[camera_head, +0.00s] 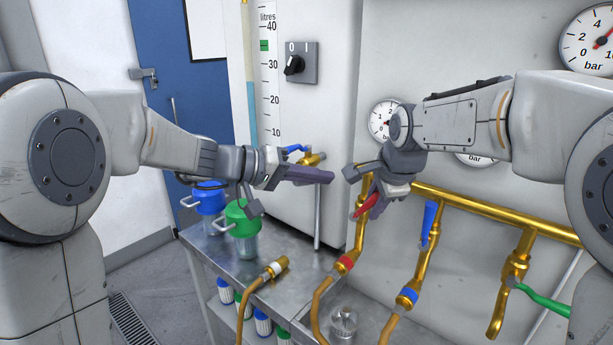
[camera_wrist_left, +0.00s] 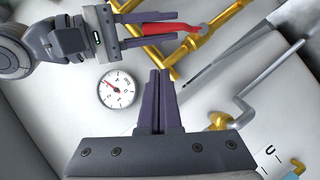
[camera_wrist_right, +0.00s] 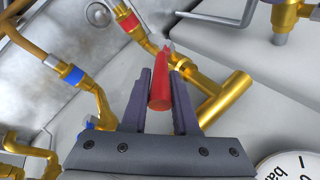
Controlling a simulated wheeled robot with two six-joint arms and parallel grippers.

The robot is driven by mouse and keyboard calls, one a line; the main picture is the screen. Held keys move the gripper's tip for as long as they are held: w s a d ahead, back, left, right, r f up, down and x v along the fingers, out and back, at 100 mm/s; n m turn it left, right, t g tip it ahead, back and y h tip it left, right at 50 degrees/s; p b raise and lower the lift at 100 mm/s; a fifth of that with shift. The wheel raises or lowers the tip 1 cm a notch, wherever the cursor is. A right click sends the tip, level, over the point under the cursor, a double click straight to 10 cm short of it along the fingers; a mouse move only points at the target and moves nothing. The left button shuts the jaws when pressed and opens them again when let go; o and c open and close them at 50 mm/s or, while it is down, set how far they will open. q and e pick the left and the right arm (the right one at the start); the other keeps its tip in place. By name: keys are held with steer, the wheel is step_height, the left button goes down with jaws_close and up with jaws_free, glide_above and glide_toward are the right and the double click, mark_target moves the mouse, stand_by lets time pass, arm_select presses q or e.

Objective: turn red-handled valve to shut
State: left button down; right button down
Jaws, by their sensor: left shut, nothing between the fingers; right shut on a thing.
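The red valve handle (camera_head: 368,205) is on the left brass branch pipe (camera_head: 361,236). It also shows in the left wrist view (camera_wrist_left: 165,27) and the right wrist view (camera_wrist_right: 160,92). My right gripper (camera_head: 364,190) is shut on the red handle, which lies between its fingers in the right wrist view. In the head view the handle slants down and to the left, away from the pipe's line. My left gripper (camera_head: 330,177) is shut and empty, left of the valve and apart from it. Its fingertips meet in the left wrist view (camera_wrist_left: 158,75).
A blue-handled valve (camera_head: 429,220) and a green-handled valve (camera_head: 540,300) sit on branches to the right under the brass manifold (camera_head: 480,207). A blue-lidded jar (camera_head: 210,198) and green-lidded jar (camera_head: 242,222) stand on the metal bench (camera_head: 290,292). A gauge (camera_head: 384,121) is behind my right arm.

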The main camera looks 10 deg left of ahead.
arm_select(q)
steer(key=d+f, duration=0.3)
steer(key=d, duration=0.3)
steer(key=shift+w+d+f, duration=0.3)
steer(key=shift+w+d, duration=0.05)
steer(key=shift+d, duration=0.05)
